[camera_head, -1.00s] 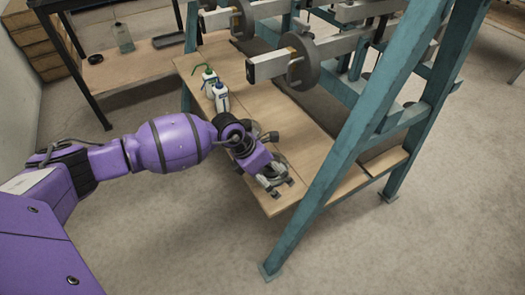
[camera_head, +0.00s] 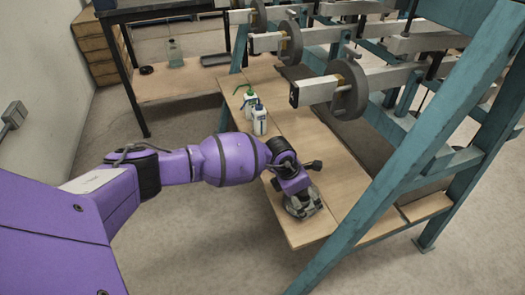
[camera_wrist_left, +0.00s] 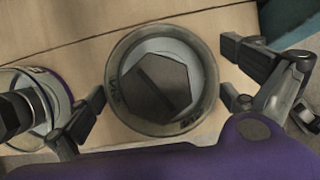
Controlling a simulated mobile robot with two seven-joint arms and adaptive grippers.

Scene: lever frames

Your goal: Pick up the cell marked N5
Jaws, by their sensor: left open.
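My left gripper (camera_head: 303,208) is over the near end of the wooden shelf, pointing down. In the left wrist view, the open left gripper (camera_wrist_left: 165,98) has dark fingers on either side of a round grey cell (camera_wrist_left: 160,84) with a hexagonal slotted top. The rim bears small markings that I cannot read for certain, so I cannot tell whether it is N5. A second round cell (camera_wrist_left: 35,100) with a purplish rim and dark top stands to its left, beside the left finger. The right gripper is not in view.
A teal frame (camera_head: 400,175) with heavy lever arms (camera_head: 330,88) rises to the right. A low bench (camera_head: 185,80) stands behind.

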